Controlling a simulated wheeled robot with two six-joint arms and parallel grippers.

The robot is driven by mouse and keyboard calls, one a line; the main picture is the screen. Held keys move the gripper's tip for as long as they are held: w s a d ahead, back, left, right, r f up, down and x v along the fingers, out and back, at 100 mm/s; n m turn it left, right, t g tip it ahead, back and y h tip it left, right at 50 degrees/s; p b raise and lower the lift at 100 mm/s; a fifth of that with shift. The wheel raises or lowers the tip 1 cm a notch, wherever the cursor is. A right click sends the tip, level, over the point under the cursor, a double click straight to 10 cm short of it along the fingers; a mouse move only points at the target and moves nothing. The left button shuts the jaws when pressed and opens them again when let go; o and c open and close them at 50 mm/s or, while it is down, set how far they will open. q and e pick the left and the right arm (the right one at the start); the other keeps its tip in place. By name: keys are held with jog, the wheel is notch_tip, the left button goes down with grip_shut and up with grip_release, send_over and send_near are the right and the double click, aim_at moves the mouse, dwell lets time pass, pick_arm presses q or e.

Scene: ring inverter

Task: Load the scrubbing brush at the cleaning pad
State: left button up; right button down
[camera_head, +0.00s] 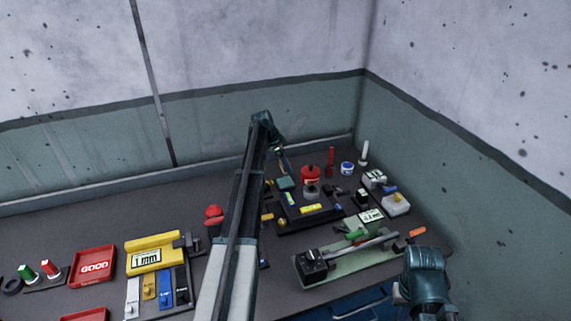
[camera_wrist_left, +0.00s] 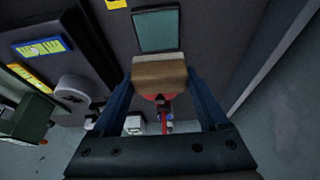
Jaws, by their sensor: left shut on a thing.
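The scrubbing brush shows in the left wrist view as a tan and brown block (camera_wrist_left: 160,72). My left gripper (camera_wrist_left: 161,84) is shut on it, one blue finger on each side. The green cleaning pad (camera_wrist_left: 156,30) lies just beyond the brush in that view, with a gap showing between them. In the head view the cleaning pad (camera_head: 286,184) lies on the bench, and my left gripper (camera_head: 282,158) is above and behind it. The brush's underside is hidden. A part of my right arm shows at lower right; its jaws do not show.
A red round container (camera_head: 310,173) and a dark tray with yellow labels (camera_head: 311,209) stand right of the pad. A green-based lever tool (camera_head: 345,261) is nearer the front. The back wall is close behind the gripper.

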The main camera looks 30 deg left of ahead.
aim_at(288, 181)
pick_arm(q)
jog(key=shift+f+b, duration=2.7)
jog(key=shift+f, duration=0.15)
jog(key=shift+f+b, duration=0.5)
jog(key=shift+r, duration=0.1)
notch_tip(288, 181, up, 7)
jog(key=p, duration=0.7)
